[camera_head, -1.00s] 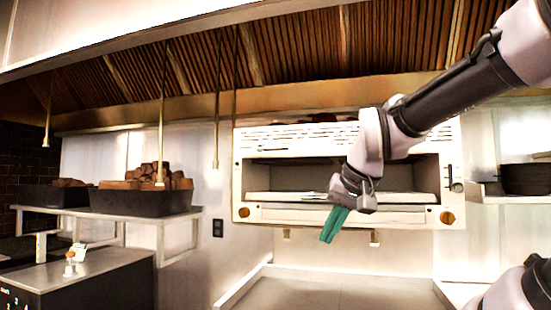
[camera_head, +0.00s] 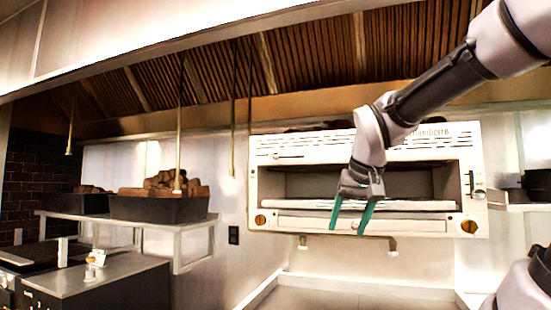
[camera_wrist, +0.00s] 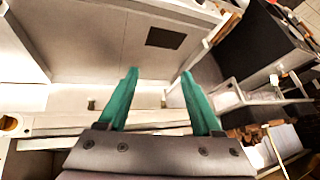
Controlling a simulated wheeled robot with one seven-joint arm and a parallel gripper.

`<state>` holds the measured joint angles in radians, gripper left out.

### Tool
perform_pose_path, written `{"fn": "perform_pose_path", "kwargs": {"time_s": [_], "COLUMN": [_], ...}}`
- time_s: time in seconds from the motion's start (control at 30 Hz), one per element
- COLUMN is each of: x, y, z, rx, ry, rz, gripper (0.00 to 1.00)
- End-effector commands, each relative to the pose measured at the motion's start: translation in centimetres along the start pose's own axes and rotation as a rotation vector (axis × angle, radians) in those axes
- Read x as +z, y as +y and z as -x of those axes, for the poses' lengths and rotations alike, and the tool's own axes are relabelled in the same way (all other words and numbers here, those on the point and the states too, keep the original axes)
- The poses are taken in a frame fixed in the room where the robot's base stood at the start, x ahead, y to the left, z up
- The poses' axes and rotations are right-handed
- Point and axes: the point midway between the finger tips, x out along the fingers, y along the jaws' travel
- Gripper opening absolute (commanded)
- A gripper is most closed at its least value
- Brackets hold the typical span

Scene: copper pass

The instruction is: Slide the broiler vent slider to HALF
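The white broiler (camera_head: 300,222) hangs on the back wall under the hood. A thin dark horizontal slot with a bar (camera_head: 288,156) is on its upper left face. A dark vertical slot with a small lever (camera_head: 470,183) is on its right end. No HALF marking is legible, and I cannot tell which of these is the vent slider. My gripper (camera_head: 349,231) is in front of the broiler's lower middle, fingers pointing down, apart from both slots. Its teal fingers are spread with nothing between them, as the wrist view (camera_wrist: 160,74) also shows.
Round brass knobs (camera_head: 469,226) sit at the broiler's lower corners. A shelf (camera_head: 193,237) with dark trays of wood (camera_head: 160,207) stands left. A dark pot (camera_head: 537,184) is at the right. A pale counter lies below the broiler. Thin rods hang from the hood.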

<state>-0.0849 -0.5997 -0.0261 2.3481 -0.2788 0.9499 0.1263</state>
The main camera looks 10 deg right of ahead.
Motion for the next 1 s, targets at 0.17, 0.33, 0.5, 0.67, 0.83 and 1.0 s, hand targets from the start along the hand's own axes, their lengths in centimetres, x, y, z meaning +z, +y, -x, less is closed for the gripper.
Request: {"fn": "perform_pose_path", "kwargs": {"time_s": [0.17, 0.33, 0.5, 0.67, 0.83, 1.0], "x": [-10.4, -20.7, -30.0, -35.5, -37.6, -38.7], "y": [-1.1, -4.5, -11.5, -19.4, -25.0, -26.1], "z": [-1.6, -3.4, -4.8, -5.4, -5.2, -5.4], "rx": [0.211, 0.400, 0.546, 0.617, 0.637, 0.642], "ry": [0.078, 0.244, 0.482, 0.716, 0.871, 0.910], "rz": [0.139, 0.266, 0.393, 0.492, 0.551, 0.563], "gripper": [0.66, 0.66, 0.66, 0.66, 0.66, 0.66]}}
